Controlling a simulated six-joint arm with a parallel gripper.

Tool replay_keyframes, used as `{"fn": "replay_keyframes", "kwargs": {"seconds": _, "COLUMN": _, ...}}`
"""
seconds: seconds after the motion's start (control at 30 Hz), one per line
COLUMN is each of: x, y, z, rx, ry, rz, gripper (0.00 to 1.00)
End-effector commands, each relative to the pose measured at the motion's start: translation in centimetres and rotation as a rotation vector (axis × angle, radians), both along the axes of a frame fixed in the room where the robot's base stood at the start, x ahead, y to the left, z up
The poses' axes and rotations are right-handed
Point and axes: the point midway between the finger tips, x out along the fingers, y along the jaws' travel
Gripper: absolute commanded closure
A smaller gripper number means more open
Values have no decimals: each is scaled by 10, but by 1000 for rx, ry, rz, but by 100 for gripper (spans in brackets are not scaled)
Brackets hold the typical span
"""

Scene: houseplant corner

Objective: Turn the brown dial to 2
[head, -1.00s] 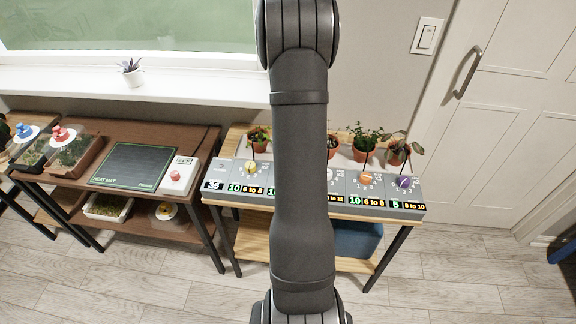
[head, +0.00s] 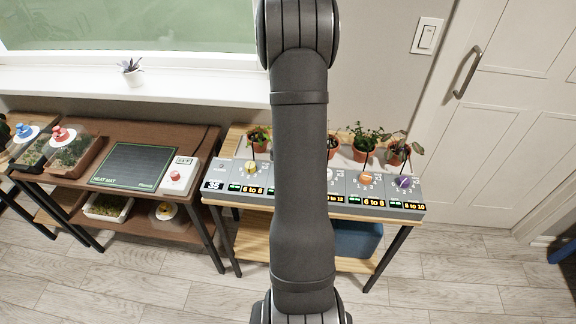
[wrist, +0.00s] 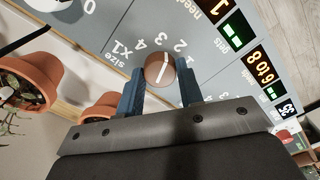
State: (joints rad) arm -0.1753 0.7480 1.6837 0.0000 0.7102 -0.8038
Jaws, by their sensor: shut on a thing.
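The brown dial (wrist: 159,70) is a round knob with a white pointer line on the grey panel in the wrist view. Numbers from 1 to 4 are printed around it, with "size X1" to its left. The line runs nearly up and down the picture; I cannot tell for sure which number it marks. My gripper (wrist: 161,88) has its two blue fingers on either side of the dial, shut on it. In the head view my arm hides the dial and gripper.
Other dials on the panel are yellow (head: 250,167), orange (head: 366,178) and purple (head: 404,183). Potted plants (head: 366,144) stand behind the panel. In the wrist view, terracotta pots (wrist: 30,78) are close on the left. A brown table with a heat mat (head: 140,166) stands left.

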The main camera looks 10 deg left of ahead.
Motion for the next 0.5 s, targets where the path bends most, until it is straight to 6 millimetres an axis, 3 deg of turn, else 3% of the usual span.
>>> {"fn": "replay_keyframes", "kwargs": {"seconds": 0.5, "x": 0, "y": 0, "z": 1, "rx": 0, "ry": -1, "rz": -318, "gripper": 89}}
